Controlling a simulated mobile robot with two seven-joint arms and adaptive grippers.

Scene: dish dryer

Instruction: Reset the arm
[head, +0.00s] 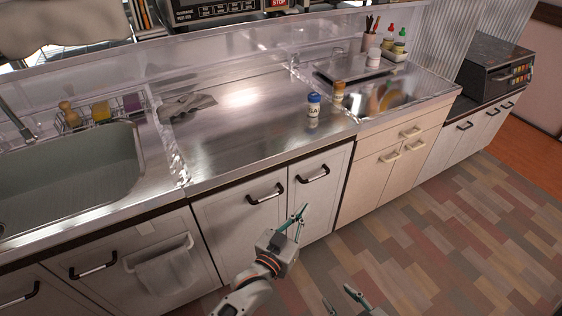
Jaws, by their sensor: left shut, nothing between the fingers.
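My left gripper (302,212) is in front of the white cabinet doors, below the counter's front edge. Its thin teal fingers are shut with nothing between them, and it touches no object. My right gripper (345,299) shows only in part at the bottom edge of the head view, low over the floor. The frame cuts off most of it, so whether its fingers are open or shut is unclear.
A steel counter (245,135) runs behind, with a blue-capped shaker (313,107) and a brown-capped one (338,93). A sink (70,175) is at left. A towel (165,272) hangs from a cabinet. The patterned floor (450,235) at right is clear.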

